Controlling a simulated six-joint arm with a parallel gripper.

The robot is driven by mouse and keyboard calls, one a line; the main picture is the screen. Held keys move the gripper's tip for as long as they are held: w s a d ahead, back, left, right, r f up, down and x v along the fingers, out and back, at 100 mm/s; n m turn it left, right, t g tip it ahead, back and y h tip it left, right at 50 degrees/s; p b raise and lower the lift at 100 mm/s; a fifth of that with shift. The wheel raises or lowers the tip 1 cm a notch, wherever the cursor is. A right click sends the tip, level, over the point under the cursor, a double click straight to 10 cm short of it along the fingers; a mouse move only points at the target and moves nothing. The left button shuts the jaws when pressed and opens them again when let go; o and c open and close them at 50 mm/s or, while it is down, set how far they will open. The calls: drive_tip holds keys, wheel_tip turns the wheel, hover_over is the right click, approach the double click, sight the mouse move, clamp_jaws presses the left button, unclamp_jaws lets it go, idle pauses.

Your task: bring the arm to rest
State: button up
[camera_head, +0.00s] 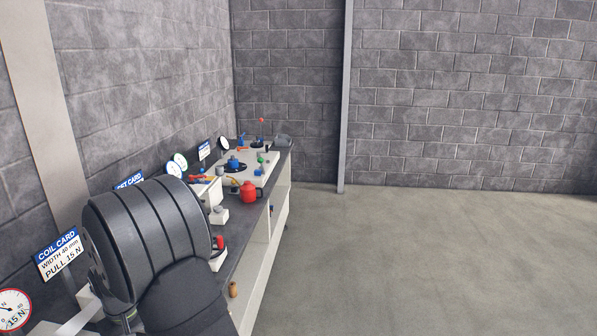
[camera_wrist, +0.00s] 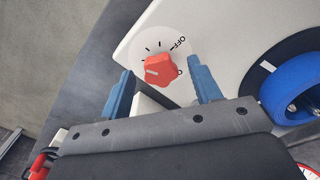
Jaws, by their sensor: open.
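My gripper (camera_wrist: 163,86) shows in the wrist view with its two blue fingers spread apart and nothing held between them. A red knob (camera_wrist: 158,70) on a pale dial with an OFF mark lies just beyond the gap between the fingertips. I cannot tell whether a finger touches it. In the head view my dark arm fills the lower left over the bench, and my gripper is hidden from that side.
The dark-topped bench (camera_head: 240,226) runs along the left wall. A coil card (camera_head: 58,255) stands left of my arm. A blue ring (camera_wrist: 290,88) is right of the knob. The floor (camera_head: 420,260) is clear.

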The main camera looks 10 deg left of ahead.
drive_tip(key=m, duration=0.4)
wheel_tip(320, 180, up, 6)
drive_tip(key=shift+f, duration=0.1)
drive_tip(key=shift+f, duration=0.15)
idle(2.6)
wheel_tip(320, 180, down, 5)
drive_tip(key=shift+r, duration=0.1)
drive_tip(key=shift+f+n, duration=0.4)
drive_tip(key=n, duration=0.3)
drive_tip(key=shift+n, duration=2)
